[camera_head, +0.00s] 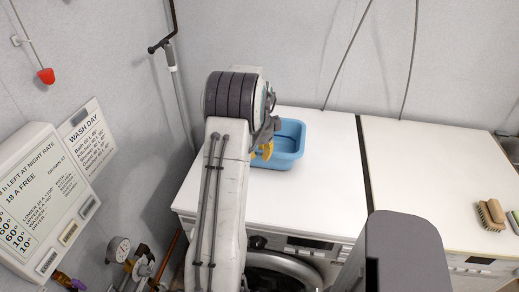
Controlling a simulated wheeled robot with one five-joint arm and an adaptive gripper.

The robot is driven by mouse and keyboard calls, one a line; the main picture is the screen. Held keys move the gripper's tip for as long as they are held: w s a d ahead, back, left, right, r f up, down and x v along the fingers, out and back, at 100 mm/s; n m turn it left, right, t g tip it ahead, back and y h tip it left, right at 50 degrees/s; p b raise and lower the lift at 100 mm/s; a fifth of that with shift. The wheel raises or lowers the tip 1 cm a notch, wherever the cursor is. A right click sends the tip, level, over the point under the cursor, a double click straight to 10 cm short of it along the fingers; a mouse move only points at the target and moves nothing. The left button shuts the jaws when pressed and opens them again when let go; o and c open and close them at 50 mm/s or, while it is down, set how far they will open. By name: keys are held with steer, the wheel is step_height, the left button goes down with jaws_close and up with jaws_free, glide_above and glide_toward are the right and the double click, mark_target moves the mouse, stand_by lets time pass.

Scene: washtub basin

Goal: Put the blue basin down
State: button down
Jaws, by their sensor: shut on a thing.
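The blue basin (290,144) is an open rectangular tub over the white top of the left machine (310,200). My gripper (265,149), with a yellow part showing, is at the basin's left side and shut on it. My arm hides the basin's left end and most of the gripper. I cannot tell whether the basin's bottom touches the white top or hangs just above it.
A second white top (430,170) lies to the right, past a dark gap. A brush (491,214) lies at its right edge. A pipe (180,95) and gauge (119,249) are on the left. The left top's front is clear.

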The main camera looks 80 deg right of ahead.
steer(key=shift+f, duration=0.4)
steer(key=c, duration=1.1)
jaws_free()
steer(key=shift+c, duration=0.2)
step_height(320, 180, up, 12)
steer(key=a+b, duration=0.2)
steer(key=b, duration=0.3)
